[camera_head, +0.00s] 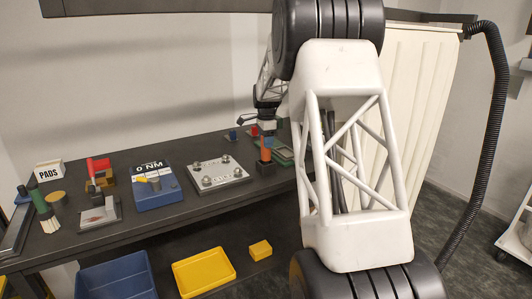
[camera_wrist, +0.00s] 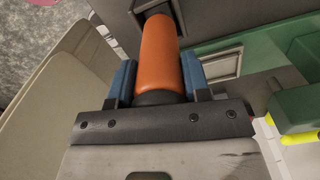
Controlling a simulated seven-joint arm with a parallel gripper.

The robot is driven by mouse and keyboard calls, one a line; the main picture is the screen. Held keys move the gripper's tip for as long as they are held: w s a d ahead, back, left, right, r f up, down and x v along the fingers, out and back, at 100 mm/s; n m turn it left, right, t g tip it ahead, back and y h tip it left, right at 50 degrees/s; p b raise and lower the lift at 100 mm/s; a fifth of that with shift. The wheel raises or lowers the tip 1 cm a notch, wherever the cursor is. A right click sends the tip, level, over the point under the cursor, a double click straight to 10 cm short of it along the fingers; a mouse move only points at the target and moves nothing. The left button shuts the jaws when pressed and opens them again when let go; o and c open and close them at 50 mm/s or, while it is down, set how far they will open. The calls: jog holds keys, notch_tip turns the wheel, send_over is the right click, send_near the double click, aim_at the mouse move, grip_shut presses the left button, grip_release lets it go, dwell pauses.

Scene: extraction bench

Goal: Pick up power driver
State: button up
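The power driver, seen as an orange cylinder (camera_wrist: 160,55) with a dark collar at its near end, lies between the two blue finger pads of my gripper (camera_wrist: 158,68) in the wrist view. My arm hides part of the bench there.
A green tool with yellow (camera_wrist: 300,108) lies right of the gripper in the wrist view. The dark bench (camera_head: 200,205) also bears a metal plate (camera_head: 217,174), a blue torque tester (camera_head: 157,187) and a PADS box (camera_head: 48,170). Blue and yellow bins (camera_head: 205,270) sit below.

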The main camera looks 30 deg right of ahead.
jog(key=shift+c, duration=1.4)
jog(key=shift+r, duration=0.15)
jog(key=shift+r, duration=4.95)
jog(key=a, duration=2.5)
jog(key=shift+w+a+r, duration=0.25)
jog(key=shift+r, duration=0.2)
